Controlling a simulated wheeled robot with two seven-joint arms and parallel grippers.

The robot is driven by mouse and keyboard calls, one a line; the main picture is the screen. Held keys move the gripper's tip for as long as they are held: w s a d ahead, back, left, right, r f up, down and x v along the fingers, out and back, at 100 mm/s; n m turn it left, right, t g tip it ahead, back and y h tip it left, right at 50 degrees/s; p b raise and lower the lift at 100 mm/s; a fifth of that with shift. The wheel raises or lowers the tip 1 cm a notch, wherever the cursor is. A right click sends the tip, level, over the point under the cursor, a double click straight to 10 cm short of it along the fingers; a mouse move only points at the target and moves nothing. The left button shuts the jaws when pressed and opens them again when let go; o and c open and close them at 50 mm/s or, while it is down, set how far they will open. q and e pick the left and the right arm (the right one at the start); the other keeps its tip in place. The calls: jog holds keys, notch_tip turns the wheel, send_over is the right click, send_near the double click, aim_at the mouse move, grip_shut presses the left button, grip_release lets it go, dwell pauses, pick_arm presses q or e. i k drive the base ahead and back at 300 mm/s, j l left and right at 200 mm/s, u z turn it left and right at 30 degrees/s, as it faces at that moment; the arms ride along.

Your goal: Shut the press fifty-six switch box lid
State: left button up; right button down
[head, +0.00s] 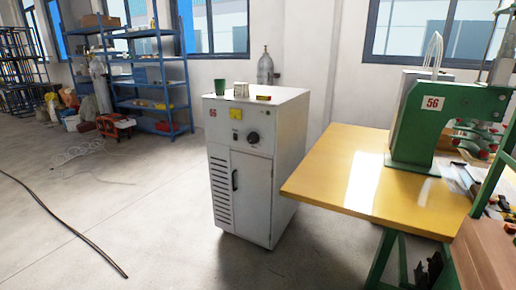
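The green press (418,120) stands on the yellow-topped table (375,190) at the right and carries a white "56" plate (432,103). A white cabinet (250,135) left of the table also bears a small red 56. Its front has a yellow label (236,113), a black dial (253,137) and a door (250,195) with a black handle, which looks flush with the front. A grey box (407,88) stands partly hidden behind the press. I cannot tell which part is the switch box, and no raised lid is clear. Neither of my grippers is in view.
A green cup (219,87), a light cup (241,89) and a small box lie on the cabinet top. A black cable (65,225) runs across the floor at left. Brown cartons (485,250) stand at front right. The floor before the cabinet is clear.

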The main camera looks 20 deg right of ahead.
aim_at(435, 267)
jog(key=i+l+z, duration=0.2)
jog(key=z, duration=0.3)
jog(key=i+l+z, duration=0.1)
jog(key=i+z, duration=0.2)
jog(key=z, duration=0.2)
jog(key=i+z, duration=0.25)
jog(key=z, duration=0.25)
jog(key=i+z, duration=0.25)
jog(key=z, duration=0.2)
jog(key=i+j+z, duration=0.25)
jog(key=z, duration=0.25)
